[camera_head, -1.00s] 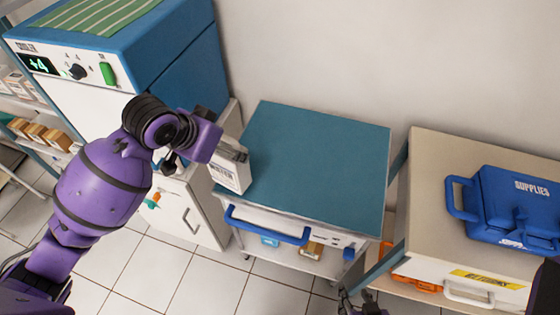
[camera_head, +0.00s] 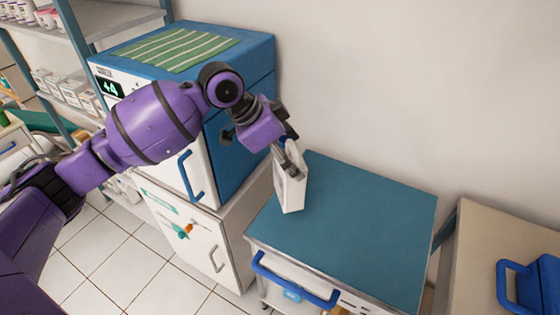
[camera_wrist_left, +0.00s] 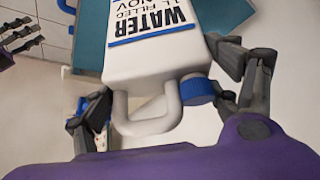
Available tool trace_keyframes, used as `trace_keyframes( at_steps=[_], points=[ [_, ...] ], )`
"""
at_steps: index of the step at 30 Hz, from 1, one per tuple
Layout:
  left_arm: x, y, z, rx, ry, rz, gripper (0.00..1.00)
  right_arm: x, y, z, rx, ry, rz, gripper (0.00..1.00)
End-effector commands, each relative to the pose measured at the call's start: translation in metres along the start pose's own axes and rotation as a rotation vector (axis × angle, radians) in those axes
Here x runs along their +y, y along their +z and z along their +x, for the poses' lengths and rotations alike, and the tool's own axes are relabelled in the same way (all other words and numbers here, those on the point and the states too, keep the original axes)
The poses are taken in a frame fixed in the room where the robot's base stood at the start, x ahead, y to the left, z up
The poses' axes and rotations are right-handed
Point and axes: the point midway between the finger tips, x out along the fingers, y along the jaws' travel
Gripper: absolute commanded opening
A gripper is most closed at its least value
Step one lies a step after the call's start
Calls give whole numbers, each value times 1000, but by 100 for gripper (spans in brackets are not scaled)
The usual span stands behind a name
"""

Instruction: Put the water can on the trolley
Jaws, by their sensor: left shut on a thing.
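The white water can (camera_head: 291,187) hangs upright from my left gripper (camera_head: 288,152) at the left part of the trolley's teal top (camera_head: 350,225). I cannot tell whether its base touches the top. In the left wrist view, the can (camera_wrist_left: 150,58) shows its WATER label, blue cap and white handle. The left gripper's fingers (camera_wrist_left: 165,112) are on either side of the handle and cap, shut on the can. Dark fingers of my right gripper (camera_wrist_left: 18,38) show at the upper left there; their opening is unclear.
A blue and white cooler (camera_head: 225,110) with a striped green cloth stands left of the trolley, on a white cabinet (camera_head: 200,240). A blue handle (camera_head: 295,285) runs along the trolley's front. A beige-topped unit (camera_head: 480,245) with a blue case (camera_head: 530,285) stands right. Most of the trolley top is clear.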

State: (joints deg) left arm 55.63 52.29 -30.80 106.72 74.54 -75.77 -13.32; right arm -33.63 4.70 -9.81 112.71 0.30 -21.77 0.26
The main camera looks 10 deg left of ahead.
Motion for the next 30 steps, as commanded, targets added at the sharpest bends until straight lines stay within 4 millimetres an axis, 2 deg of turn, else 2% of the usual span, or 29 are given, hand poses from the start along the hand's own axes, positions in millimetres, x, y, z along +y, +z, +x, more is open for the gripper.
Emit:
trace_keyframes(
  at_steps=[1, 5, 9, 12, 24, 30],
  points=[
    [1, -12, 7, 9, -3, 5, 19, 0, -1, -1, 0, -2, -2, 40],
    [4, -29, 31, 10, -3, 4, 19, 0, 1, -2, -5, -5, -8, 40],
    [6, -30, 63, 7, -3, 1, 19, 0, 6, -2, -12, -6, -10, 40],
    [7, -32, 79, 6, -4, 2, 19, 0, 7, -2, -14, -6, -10, 40],
    [9, -35, 108, 7, -4, 1, 19, -2, 3, -2, -7, -3, 1, 40],
    [9, -20, 130, 6, -5, 1, 19, -3, 2, -2, -3, -2, 7, 40]
  ],
)
